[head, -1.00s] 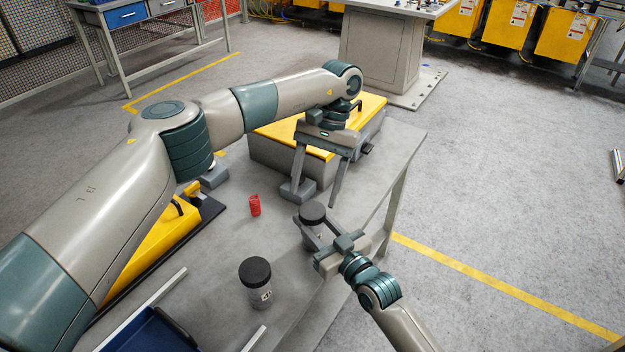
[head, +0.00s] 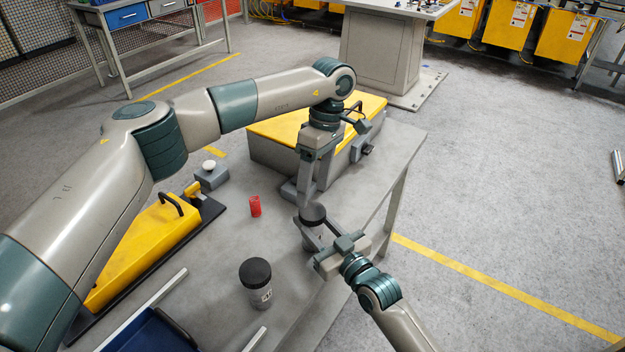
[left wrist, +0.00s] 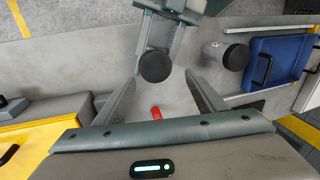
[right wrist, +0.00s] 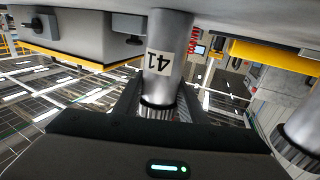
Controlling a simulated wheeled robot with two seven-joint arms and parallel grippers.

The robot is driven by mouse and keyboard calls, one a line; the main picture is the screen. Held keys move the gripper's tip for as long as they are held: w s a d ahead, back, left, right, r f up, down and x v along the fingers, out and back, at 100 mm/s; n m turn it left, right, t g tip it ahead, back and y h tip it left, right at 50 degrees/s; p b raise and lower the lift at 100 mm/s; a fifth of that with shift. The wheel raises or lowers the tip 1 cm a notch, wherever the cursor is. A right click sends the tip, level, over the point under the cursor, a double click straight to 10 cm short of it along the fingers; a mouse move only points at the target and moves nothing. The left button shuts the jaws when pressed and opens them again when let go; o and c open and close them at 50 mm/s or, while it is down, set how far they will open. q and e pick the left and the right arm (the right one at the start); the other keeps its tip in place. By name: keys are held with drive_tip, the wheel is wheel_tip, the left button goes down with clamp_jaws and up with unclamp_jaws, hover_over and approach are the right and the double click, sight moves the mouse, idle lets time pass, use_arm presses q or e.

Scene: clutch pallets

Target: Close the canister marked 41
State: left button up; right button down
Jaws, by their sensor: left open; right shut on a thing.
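The canister marked 41 (right wrist: 160,60) is a silver cylinder with a black lid (head: 313,214), standing upright on the grey table. I cannot tell how tightly the lid sits. My right gripper (head: 312,238) is shut on its body from the near right. My left gripper (head: 312,192) is open, pointing down just behind and above the lid. In the left wrist view the lid (left wrist: 155,66) lies ahead of the two spread fingers, apart from them. A second canister with a black lid (head: 256,272) stands nearer on the table, its label partly seen.
A small red ribbed object (head: 255,206) stands left of the held canister. A grey box with a yellow top (head: 262,130) is behind. A yellow fixture (head: 140,250) and a blue tray (head: 155,335) lie to the left. The table's right edge is close to the held canister.

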sight(312, 211)
use_arm(q)
drive_tip(key=n, duration=0.7)
drive_tip(key=shift+r+t+h, duration=0.25)
drive_tip(key=shift+t+h, duration=0.05)
drive_tip(key=n, duration=0.5)
drive_tip(key=shift+s+a+r+n+t, duration=0.1)
drive_tip(key=shift+s+r+n+t, duration=0.05)
drive_tip(key=shift+r+n+t, duration=0.2)
drive_tip(key=n, duration=0.7)
drive_tip(key=shift+s+r+t+h, duration=0.15)
drive_tip(key=shift+r+t+h, duration=0.1)
drive_tip(key=shift+h, duration=0.15)
drive_tip(key=n, duration=0.6)
drive_tip(key=shift+s+r+n, duration=0.25)
drive_tip(key=shift+r, duration=0.1)
drive_tip(key=shift+f, duration=0.2)
drive_tip(key=shift+f, duration=3.85)
